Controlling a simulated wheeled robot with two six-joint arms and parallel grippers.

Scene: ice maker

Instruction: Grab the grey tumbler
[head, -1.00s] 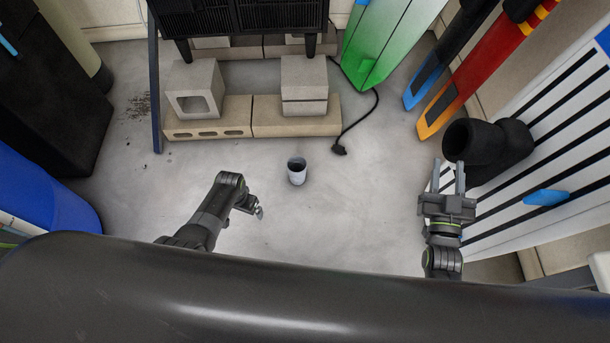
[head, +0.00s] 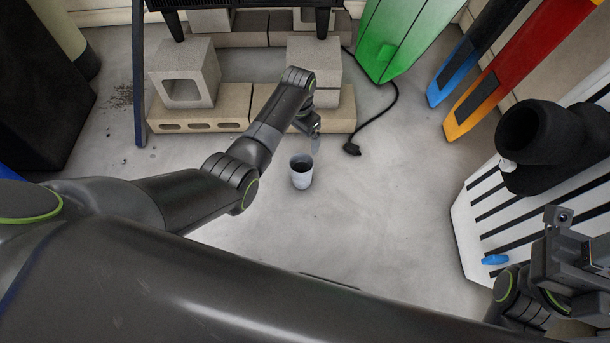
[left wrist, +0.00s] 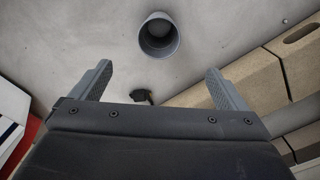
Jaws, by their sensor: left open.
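The grey tumbler (head: 302,181) stands upright on the concrete floor in the middle of the head view. Its inside looks dark. In the left wrist view the tumbler (left wrist: 158,48) shows at the top, open mouth toward the camera, ahead of and between the two fingers. My left gripper (head: 314,134) is just beyond the tumbler in the head view, seen edge-on. In the left wrist view my left gripper (left wrist: 159,69) is open and empty, apart from the tumbler. My right gripper (head: 580,240) is at the lower right edge of the head view, partly cut off; its fingers are unclear.
Concrete blocks (head: 184,76) and long bricks (head: 200,110) lie behind the tumbler. A black cable with a plug (head: 352,149) lies to its right. A green board (head: 400,38) and a striped white board (head: 470,225) stand right. Floor around the tumbler is clear.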

